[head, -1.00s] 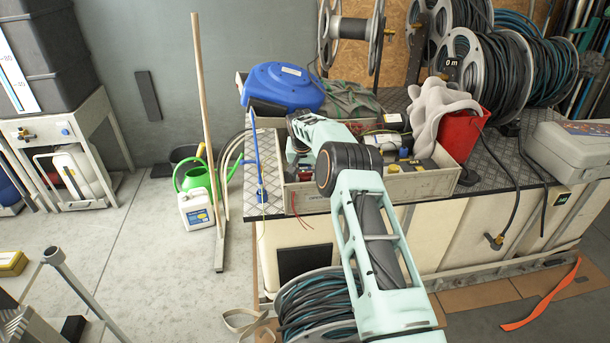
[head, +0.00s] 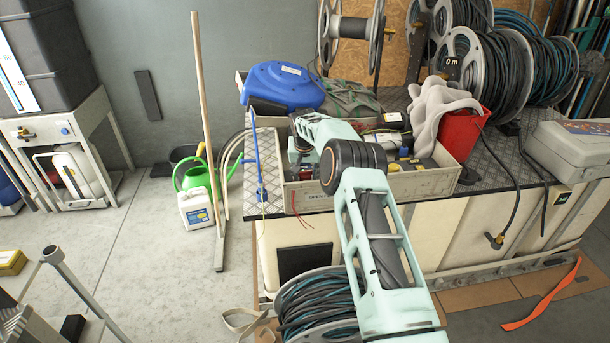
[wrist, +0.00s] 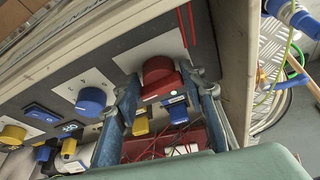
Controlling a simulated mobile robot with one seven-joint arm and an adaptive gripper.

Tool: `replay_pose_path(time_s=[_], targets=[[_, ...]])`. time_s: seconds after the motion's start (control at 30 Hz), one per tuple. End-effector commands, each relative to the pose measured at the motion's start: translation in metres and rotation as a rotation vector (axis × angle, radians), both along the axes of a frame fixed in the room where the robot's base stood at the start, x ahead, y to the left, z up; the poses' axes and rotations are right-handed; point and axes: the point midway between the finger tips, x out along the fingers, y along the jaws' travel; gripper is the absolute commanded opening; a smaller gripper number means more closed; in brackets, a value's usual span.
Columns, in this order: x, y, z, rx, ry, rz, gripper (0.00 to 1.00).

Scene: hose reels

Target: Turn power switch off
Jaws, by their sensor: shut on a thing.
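In the wrist view, a red round knob (wrist: 160,78) sits on a pale square plate on a dark panel (wrist: 60,82). It is the likely power switch, but I read no label for it. My gripper (wrist: 166,84) is shut on this red knob, one finger on each side. In the head view, my arm reaches into the grey crate (head: 420,184) on the bench, and the fingers and knob are largely hidden there.
Blue (wrist: 91,101) and yellow (wrist: 13,134) knobs sit on the same panel. Red wires (wrist: 190,140) and small plugs lie under the gripper. The crate wall (wrist: 234,60) is close on the right. A red bucket (head: 461,133) with a grey cloth stands right of the crate.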

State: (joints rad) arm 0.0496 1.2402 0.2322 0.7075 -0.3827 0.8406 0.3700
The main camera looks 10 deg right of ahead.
Motion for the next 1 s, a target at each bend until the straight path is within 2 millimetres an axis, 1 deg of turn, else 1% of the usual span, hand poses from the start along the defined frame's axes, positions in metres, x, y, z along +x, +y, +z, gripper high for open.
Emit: replay_pose_path(time_s=[0.17, 0.6, 1.0], targets=[[0.0001, -0.0021, -0.0012, 0.002, -0.001, 0.118, 0.14], [0.0011, -0.0048, -0.0007, 0.003, -0.002, 0.519, 0.14], [0.003, -0.0063, 0.0006, 0.001, -0.003, 0.712, 0.14]])
